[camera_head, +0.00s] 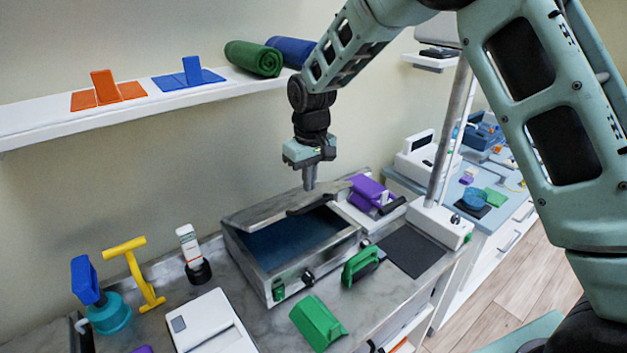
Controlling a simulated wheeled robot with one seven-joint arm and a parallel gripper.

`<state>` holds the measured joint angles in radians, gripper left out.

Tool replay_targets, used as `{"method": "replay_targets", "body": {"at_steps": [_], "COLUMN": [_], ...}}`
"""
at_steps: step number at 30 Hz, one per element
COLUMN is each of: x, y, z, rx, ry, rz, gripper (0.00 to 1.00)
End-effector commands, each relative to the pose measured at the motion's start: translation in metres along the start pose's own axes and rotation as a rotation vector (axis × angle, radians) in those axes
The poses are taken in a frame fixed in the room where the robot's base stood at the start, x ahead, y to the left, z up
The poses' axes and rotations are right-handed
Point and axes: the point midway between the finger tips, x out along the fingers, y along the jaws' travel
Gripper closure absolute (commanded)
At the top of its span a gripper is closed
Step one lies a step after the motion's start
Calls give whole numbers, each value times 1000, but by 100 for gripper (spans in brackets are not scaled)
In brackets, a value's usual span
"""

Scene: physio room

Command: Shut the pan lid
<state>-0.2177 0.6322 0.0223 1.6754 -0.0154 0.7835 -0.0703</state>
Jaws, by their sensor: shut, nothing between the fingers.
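The pan (318,260) is a grey metal box with a dark blue interior, standing on the counter in the middle. Its grey lid (270,211) is at the back edge, raised, so the inside shows from the front. A dark bar (312,206) lies along the lid's front edge on the right side. My gripper (309,186) points down, shut and empty, right at the lid's upper right part. I cannot tell whether the fingertips touch the lid.
A white bottle (189,244) and yellow tool (134,270) are left. A shelf (120,120) runs behind.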

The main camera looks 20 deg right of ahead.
Motion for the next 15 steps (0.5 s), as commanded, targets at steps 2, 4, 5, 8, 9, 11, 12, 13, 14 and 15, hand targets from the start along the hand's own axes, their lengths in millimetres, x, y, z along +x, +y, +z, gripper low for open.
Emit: {"method": "replay_targets", "body": {"at_steps": [2, 4, 5, 8, 9, 11, 12, 13, 14, 15], "x": [3, 8, 10, 14, 15, 15, 15, 16, 16, 16], "y": [0, 0, 0, 0, 0, 0, 0, 0, 0, 0], "z": [7, 12, 13, 16, 16, 16, 16, 16, 16, 16], "rx": [1, 1, 1, 1, 1, 1, 1, 1, 1, 1], "ry": [-1, 0, 1, 1, 2, 2, 2, 2, 2, 2], "rz": [0, 0, 0, 0, 0, 0, 0, 0, 0, 0], "gripper": [100, 100, 100, 100, 100, 100, 100, 100, 100, 100]}}
